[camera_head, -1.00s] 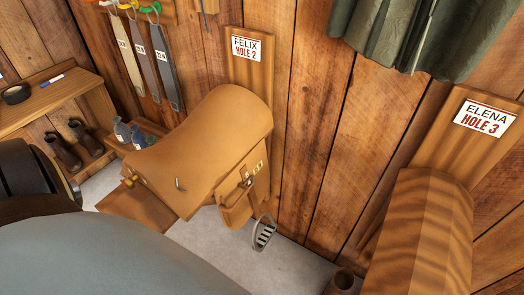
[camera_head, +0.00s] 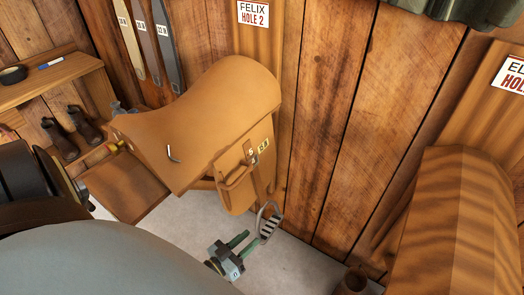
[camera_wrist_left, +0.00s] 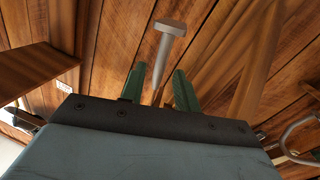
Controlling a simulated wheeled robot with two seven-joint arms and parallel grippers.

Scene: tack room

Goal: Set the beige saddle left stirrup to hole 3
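The beige saddle (camera_head: 205,105) sits on a rack below the sign "FELIX HOLE 2" (camera_head: 253,13). Its side flap carries a strap with a buckle (camera_head: 240,175). The buckle's hole is too small to read. A grey metal stirrup (camera_head: 268,224) hangs below the flap. My left gripper (camera_head: 253,238) is low over the floor, its green fingers apart and pointing at the stirrup from the lower left. I cannot tell whether they touch it. In the left wrist view the fingers (camera_wrist_left: 158,88) are open, with nothing clearly held. My right gripper is not in view.
A second saddle-shaped rack (camera_head: 455,220) stands at the right below a partly cut-off sign (camera_head: 512,75). A small pot (camera_head: 352,281) stands on the floor. A grey peg (camera_wrist_left: 165,50) shows in the left wrist view.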

